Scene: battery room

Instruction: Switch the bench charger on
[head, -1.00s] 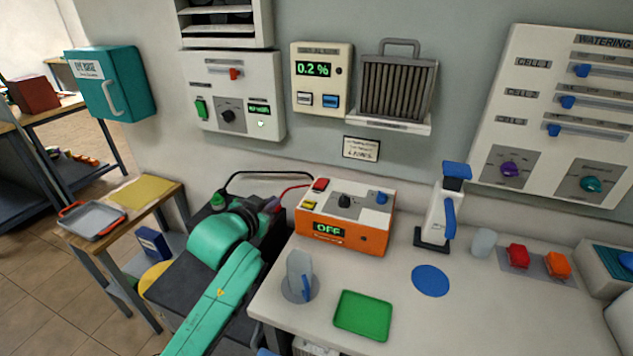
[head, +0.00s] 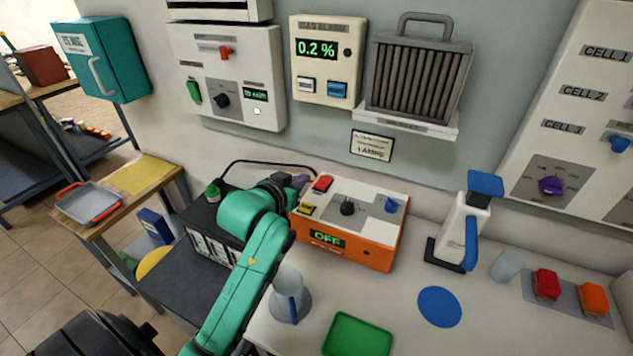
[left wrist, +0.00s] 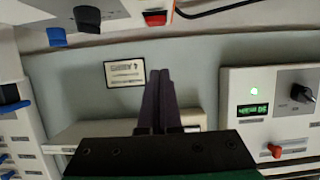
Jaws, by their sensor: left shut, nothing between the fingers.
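The bench charger (head: 345,243) is an orange box with a pale top, standing on the bench against the wall; its green display reads OFF. Its top carries a red switch (head: 322,183), a yellow button (head: 306,209), a black knob (head: 347,207) and a blue knob (head: 391,204). My left gripper (head: 300,181) is shut and empty by the charger's back left corner, close to the red switch. In the left wrist view, the shut dark fingers (left wrist: 159,78) point toward the red switch (left wrist: 155,18), seemingly apart from it. My right gripper is out of view.
A black battery (head: 205,245) stands left of the charger, with cables behind. A grey holder (head: 289,298) and green tray (head: 357,338) lie in front. A white-and-blue device (head: 461,230) stands to the right. Wall panels (head: 232,75) hang above.

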